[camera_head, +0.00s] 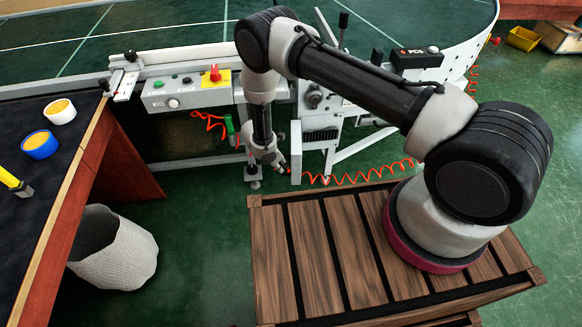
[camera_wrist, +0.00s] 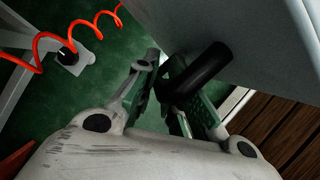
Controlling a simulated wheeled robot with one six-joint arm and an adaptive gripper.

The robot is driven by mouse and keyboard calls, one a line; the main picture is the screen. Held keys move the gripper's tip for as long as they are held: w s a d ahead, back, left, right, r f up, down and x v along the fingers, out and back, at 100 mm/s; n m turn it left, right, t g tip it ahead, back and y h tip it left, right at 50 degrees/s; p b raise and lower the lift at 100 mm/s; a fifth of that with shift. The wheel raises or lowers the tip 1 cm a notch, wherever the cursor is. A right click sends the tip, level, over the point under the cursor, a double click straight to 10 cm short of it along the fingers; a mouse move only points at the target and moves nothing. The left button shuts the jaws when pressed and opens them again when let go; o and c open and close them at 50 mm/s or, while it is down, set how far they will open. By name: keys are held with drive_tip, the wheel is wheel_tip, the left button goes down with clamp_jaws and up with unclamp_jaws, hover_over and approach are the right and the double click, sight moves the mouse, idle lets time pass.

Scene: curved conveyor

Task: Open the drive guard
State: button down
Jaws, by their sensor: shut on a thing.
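The drive guard is a pale grey panel (camera_head: 296,152) standing upright beside the drive under the conveyor. In the wrist view its grey face (camera_wrist: 240,40) fills the upper right, with a dark round bar handle (camera_wrist: 203,70) on it. My gripper (camera_head: 282,168) is at the guard's left side, low down. In the wrist view the gripper's fingers (camera_wrist: 172,88) are around the near end of the handle and closed on it. The finned drive housing (camera_head: 320,135) shows to the right of the guard. The guard's hinge cannot be made out.
A control box (camera_head: 185,92) with a red knob is on the conveyor frame. A coiled orange cable (camera_head: 360,178) runs near the floor by the drive, and shows in the wrist view. A dark table (camera_head: 45,185) and a white bin (camera_head: 115,252) are at left. Green floor between is clear.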

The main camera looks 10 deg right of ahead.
drive_tip(key=shift+w+a, duration=0.35)
drive_tip(key=shift+a, duration=0.05)
drive_tip(key=c, duration=1.8)
unclamp_jaws()
drive_tip(key=shift+o, duration=0.2)
drive_tip(key=shift+r, duration=0.1)
drive_tip(key=v, duration=1.2)
